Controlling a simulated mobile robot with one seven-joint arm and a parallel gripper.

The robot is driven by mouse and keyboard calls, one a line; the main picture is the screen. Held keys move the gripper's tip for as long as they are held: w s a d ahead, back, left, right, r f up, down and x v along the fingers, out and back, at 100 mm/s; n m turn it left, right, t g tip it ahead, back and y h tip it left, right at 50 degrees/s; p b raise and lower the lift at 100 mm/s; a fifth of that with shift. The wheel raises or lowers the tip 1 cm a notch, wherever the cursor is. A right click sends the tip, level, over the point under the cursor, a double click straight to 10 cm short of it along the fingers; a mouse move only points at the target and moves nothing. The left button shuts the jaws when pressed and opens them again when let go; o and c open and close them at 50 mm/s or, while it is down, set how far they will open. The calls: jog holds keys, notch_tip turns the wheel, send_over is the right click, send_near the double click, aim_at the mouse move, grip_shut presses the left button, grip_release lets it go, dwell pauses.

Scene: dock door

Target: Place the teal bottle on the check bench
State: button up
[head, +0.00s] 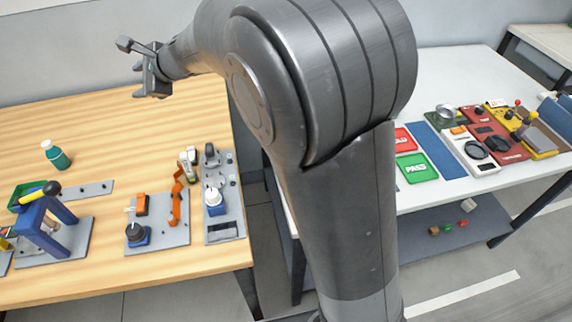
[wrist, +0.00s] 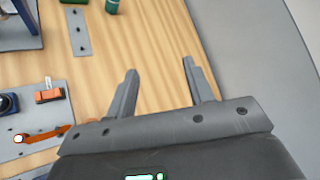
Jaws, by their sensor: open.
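The teal bottle (head: 56,155) with a white cap stands upright on the left part of the wooden table (head: 130,115). In the wrist view part of the bottle (wrist: 112,6) shows at the top edge, cut off by the frame. My gripper (head: 143,75) is raised over the back right of the wooden table, apart from the bottle. In the wrist view my gripper (wrist: 158,82) is open, with bare tabletop between its fingers. A white-topped bench (head: 440,195) stands at the right; I cannot tell from any label whether it is the check bench.
Fixtures on grey plates line the wooden table's front, including a blue frame (head: 42,225) and an orange lever (head: 177,200). A green tray (head: 22,195) is near the bottle. A floor gap separates the tables.

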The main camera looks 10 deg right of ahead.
jog(key=s+d+n+g+h, duration=0.1)
jog(key=s+d+n+h, duration=0.4)
jog(key=s+d+n, duration=0.7)
jog(key=s+d, duration=1.1)
jog(key=d, duration=0.1)
jog(key=shift+s+d+r+g, duration=0.2)
jog(key=shift+d+r+g, duration=0.05)
jog(key=shift+r+g, duration=0.15)
jog(key=shift+o, duration=0.4)
jog(key=s+d+f+n+h, duration=0.3)
jog(key=s+d+h, duration=0.1)
jog(key=s+d, duration=0.4)
jog(key=shift+s+d+f+n+h, duration=0.3)
jog(key=shift+s+d+f+n, duration=0.1)
jog(key=shift+s, duration=0.3)
jog(key=o, duration=0.3)
jog(key=shift+s+d+f, duration=0.1)
jog(key=shift+s+d, duration=0.05)
jog(key=shift+o, duration=0.2)
